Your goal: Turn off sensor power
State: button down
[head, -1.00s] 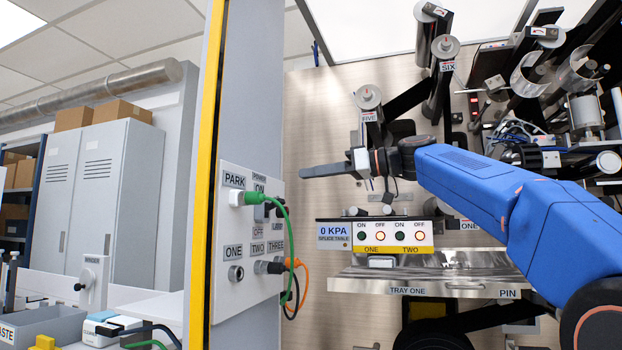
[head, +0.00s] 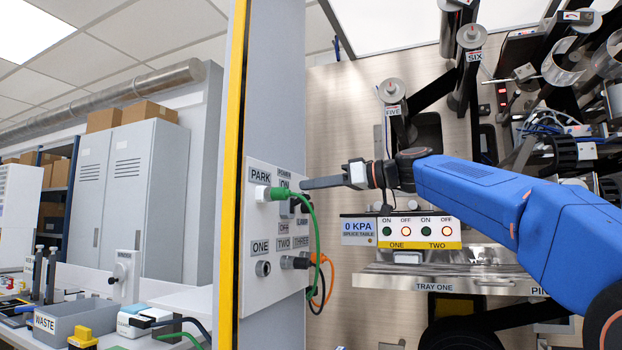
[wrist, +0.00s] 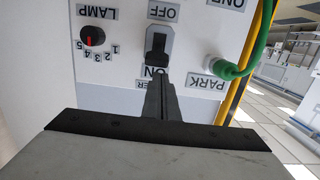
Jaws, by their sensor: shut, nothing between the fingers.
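The power switch (wrist: 159,45) is a black lever on a pale plate, between an ON label (wrist: 154,71) and an OFF label (wrist: 163,11) on the grey panel (wrist: 120,62). The wrist view shows it upside down. I cannot tell for sure which way the lever is set. My gripper (wrist: 160,84) is shut and empty, its fingertips over the ON label, just short of the switch in that view. In the head view my gripper (head: 304,184) reaches left to the panel's upper right edge. Contact cannot be told.
A green cable (head: 313,215) in the PARK socket arches close beside the switch and also shows in the wrist view (wrist: 241,68). An orange cable (head: 326,272) hangs lower. A red-marked LAMP knob (wrist: 92,36) sits beside the switch. A splice table control box (head: 402,231) stands right.

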aim_at(306, 199)
jog(key=shift+d+f, duration=0.15)
jog(key=shift+f, duration=0.15)
dwell(0.4)
jog(key=shift+s+d+f+y, duration=0.1)
jog(key=shift+f+y, duration=0.1)
jog(key=shift+y, duration=0.2)
jog(key=shift+d+f, duration=0.1)
jog(key=shift+f, duration=0.05)
jog(key=shift+s+d+f+t+y, duration=0.15)
jog(key=shift+f+t+y, duration=0.35)
jog(key=shift+f+y, duration=0.55)
jog(key=shift+d+f+t+y, duration=0.25)
jog(key=shift+f+t+y, duration=0.35)
jog(key=shift+y, duration=0.65)
jog(key=shift+f, duration=0.45)
jog(key=shift+d+r, duration=0.1)
jog(key=shift+r, duration=0.05)
